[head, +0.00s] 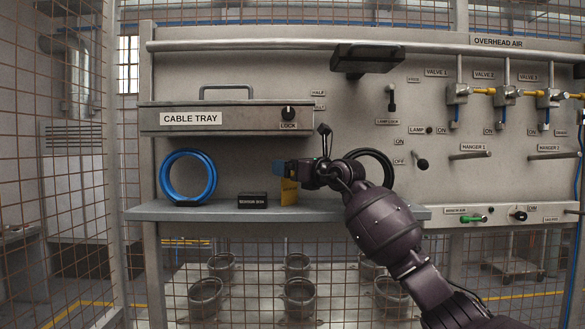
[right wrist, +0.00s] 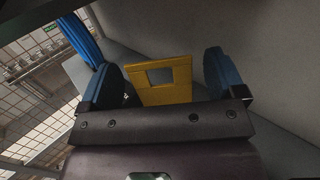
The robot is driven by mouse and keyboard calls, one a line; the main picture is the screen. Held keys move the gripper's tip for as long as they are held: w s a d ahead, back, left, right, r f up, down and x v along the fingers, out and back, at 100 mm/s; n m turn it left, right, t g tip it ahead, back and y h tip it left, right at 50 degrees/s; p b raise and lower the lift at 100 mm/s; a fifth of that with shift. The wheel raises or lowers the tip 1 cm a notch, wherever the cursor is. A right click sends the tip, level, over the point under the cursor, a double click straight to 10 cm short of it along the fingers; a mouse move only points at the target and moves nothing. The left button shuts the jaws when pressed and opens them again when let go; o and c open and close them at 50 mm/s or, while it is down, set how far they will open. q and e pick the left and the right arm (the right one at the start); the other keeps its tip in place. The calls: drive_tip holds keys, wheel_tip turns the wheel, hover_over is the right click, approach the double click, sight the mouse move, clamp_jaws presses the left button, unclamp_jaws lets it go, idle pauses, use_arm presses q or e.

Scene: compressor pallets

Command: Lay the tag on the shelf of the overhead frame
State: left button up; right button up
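The yellow tag (head: 290,191), a flat plate with a rectangular window, is upright or slightly tilted at the grey shelf (head: 330,213) of the overhead frame. Its lower edge looks to be at the shelf top; contact is not certain. In the right wrist view the tag (right wrist: 140,92) stands between the two blue fingers, with a gap on each side. My right gripper (head: 287,171) is open around or just in front of the tag, above the shelf. It also shows in the right wrist view (right wrist: 162,68). My left gripper is not in view.
A dark labelled block (head: 252,200) and a blue cable coil (head: 188,178) stand on the shelf to the left. The cable tray (head: 222,118) overhangs the shelf. A black ring (head: 378,157) is behind my wrist. The shelf between coil and block is narrow.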

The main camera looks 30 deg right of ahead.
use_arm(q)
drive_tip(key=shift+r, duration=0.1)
use_arm(e)
drive_tip(key=b+v, duration=0.4)
drive_tip(key=v, duration=0.7)
drive_tip(key=shift+d+r, duration=0.1)
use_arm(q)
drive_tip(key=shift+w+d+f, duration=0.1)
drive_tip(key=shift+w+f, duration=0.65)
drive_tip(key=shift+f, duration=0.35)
use_arm(e)
drive_tip(key=shift+s+d, duration=0.1)
drive_tip(key=shift+s, duration=0.4)
